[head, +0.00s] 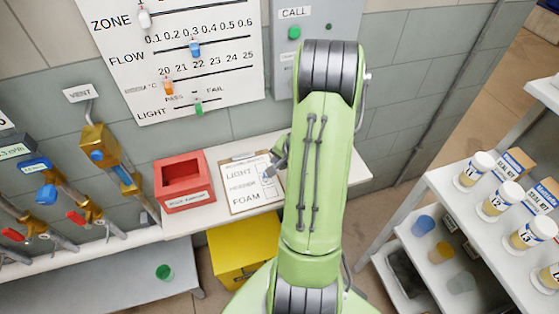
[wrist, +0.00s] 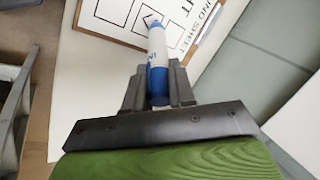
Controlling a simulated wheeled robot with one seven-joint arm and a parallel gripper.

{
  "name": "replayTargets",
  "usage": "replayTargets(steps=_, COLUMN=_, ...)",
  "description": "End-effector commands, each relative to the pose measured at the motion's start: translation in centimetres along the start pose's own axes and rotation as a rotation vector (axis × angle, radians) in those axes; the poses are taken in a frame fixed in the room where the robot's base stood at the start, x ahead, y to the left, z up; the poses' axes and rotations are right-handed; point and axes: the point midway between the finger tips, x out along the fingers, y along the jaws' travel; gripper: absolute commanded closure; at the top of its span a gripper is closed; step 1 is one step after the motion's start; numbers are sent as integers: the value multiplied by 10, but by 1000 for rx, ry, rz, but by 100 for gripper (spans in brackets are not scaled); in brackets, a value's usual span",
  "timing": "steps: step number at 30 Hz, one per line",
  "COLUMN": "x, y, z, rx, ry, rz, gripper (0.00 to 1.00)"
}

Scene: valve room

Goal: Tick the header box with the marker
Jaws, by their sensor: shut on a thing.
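My gripper (wrist: 158,88) is shut on a marker (wrist: 158,48), which has a white upper part and a blue part between the fingers. The marker points at the clipboard sheet (wrist: 205,22), over its row of printed boxes. A small blue mark shows at the marker's far end; I cannot tell whether it is the tip or ink.
A red open box (head: 184,199) stands left of the clipboard on the white shelf (head: 205,218). A yellow bin (head: 243,250) is below. Pipes with valves run at left. A white rack (head: 455,215) with numbered jars stands at right. A gauge board hangs on the wall.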

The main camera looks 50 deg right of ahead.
Motion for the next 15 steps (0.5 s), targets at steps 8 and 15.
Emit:
replayTargets(steps=8, x=-4, y=11, z=-2, rx=3, ry=1, rz=5, gripper=100)
replayTargets(steps=15, x=-4, y=10, z=1, rx=1, ry=0, rz=4, gripper=100)
